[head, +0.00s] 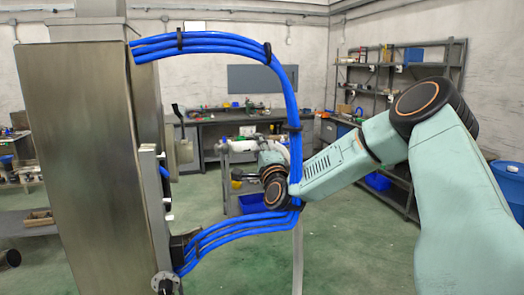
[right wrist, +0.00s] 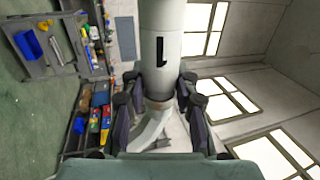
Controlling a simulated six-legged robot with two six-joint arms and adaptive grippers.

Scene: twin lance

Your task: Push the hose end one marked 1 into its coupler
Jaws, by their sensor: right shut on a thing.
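My right gripper (head: 248,162) reaches in from the right, past the blue hoses. In the right wrist view its fingers (right wrist: 158,92) are shut around a thick white cylindrical hose end (right wrist: 161,45). Black marks show on its side, and a bent pale hose (right wrist: 152,130) continues from its near end. In the head view the white hose end (head: 243,146) points left toward a steel cabinet. A round grey-green fitting (head: 182,151) sticks out of the cabinet's side, apart from the hose end. I cannot tell whether it is the coupler. My left gripper is not in view.
The tall steel cabinet (head: 75,150) fills the left. Strapped blue hoses (head: 293,100) arch out from its top and return low, close to my right wrist. Workbench (head: 205,125) and shelves (head: 385,100) stand behind.

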